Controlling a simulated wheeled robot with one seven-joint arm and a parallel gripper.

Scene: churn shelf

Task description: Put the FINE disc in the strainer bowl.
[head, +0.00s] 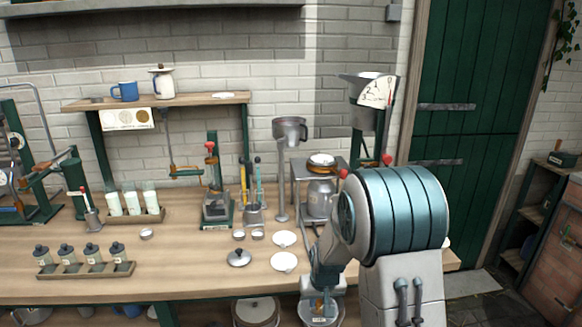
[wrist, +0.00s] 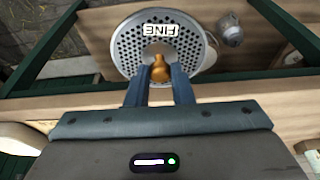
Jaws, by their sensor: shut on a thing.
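The FINE disc (wrist: 161,42) is a round perforated metal plate with a white label and a tan knob. My gripper (wrist: 160,82) is shut on the knob, with the disc beyond the fingertips in the wrist view. In the head view my gripper (head: 322,299) is low at the front edge of the table, partly hidden by my arm. A grey metal bowl (head: 290,126) on a tall post, which looks like the strainer bowl, stands at the back of the table, up and left of my gripper and apart from it.
The wooden table (head: 190,270) holds two white discs (head: 284,262), a dark lid (head: 239,257), a metal churn (head: 321,190) and a rack of jars (head: 85,262). A tall hopper with a dial (head: 376,92) stands behind my arm. A pot (head: 255,312) sits below the table.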

